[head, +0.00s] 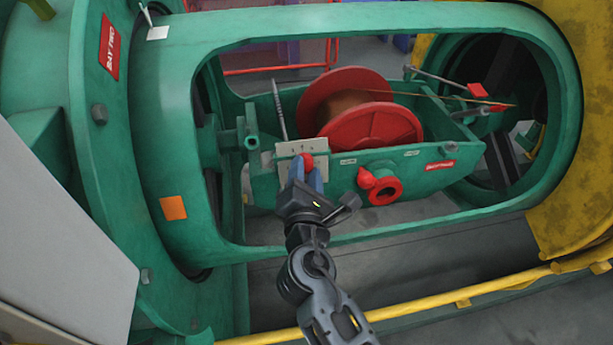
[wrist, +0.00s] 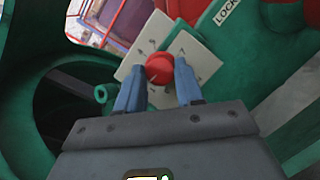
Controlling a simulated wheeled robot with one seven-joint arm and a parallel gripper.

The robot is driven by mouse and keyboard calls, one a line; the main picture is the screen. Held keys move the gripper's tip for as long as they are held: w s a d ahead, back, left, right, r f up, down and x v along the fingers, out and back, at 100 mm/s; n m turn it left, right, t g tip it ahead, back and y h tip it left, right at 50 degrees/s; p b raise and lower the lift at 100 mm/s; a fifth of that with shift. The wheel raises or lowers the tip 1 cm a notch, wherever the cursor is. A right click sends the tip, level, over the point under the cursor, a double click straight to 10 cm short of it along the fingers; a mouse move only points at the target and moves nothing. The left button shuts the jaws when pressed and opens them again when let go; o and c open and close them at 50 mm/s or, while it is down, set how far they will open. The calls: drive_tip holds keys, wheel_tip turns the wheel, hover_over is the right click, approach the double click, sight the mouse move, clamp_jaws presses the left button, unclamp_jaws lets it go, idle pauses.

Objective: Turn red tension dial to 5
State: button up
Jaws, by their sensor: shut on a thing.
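The red tension dial (head: 307,162) is a small round knob on a pale square plate (head: 290,149) fixed to the green cradle. In the wrist view the dial (wrist: 159,68) sits in front of the plate (wrist: 196,54), which carries small dark marks too blurred to read. My gripper (head: 305,177) reaches the dial from the front. In the wrist view its blue fingers (wrist: 158,85) are at either side of the dial, shut on it. The fingers and dial hide part of the plate, and I cannot tell which number the dial points to.
A red spool (head: 372,128) lies in the green cradle (head: 428,167). A red flanged fitting (head: 383,188) sticks out to the right of the dial. The green oval frame (head: 400,228) surrounds the opening around my arm. A yellow rail (head: 470,297) runs across the front.

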drive_tip(key=m+h, duration=0.1)
drive_tip(key=m, duration=0.2)
drive_tip(key=m+g, duration=0.1)
drive_tip(key=m, duration=0.2)
drive_tip(key=shift+a+r+h, duration=0.1)
drive_tip(key=shift+r+h, duration=0.05)
drive_tip(key=shift+h, duration=0.25)
drive_tip(key=m+g, duration=0.1)
drive_tip(key=m, duration=0.2)
drive_tip(key=m+g+p, duration=0.1)
drive_tip(key=m, duration=0.2)
drive_tip(key=shift+r+m+h, duration=0.2)
drive_tip(key=shift+m+h, duration=0.1)
drive_tip(key=shift+m, duration=0.1)
drive_tip(key=m+g+p, duration=0.1)
drive_tip(key=m, duration=0.1)
drive_tip(key=m+p, duration=0.1)
drive_tip(key=m, duration=0.2)
drive_tip(key=shift+r+g, duration=0.1)
drive_tip(key=shift+g, duration=0.3)
drive_tip(key=m+g+y+p, duration=0.1)
drive_tip(key=m, duration=0.3)
drive_tip(key=shift+w+y+p, duration=0.1)
drive_tip(key=shift+y+p, duration=0.25)
drive_tip(key=shift+y, duration=0.05)
drive_tip(key=shift+m, duration=0.3)
drive_tip(key=o, duration=1)
drive_tip(key=shift+o, duration=0.2)
drive_tip(key=shift+r, duration=0.1)
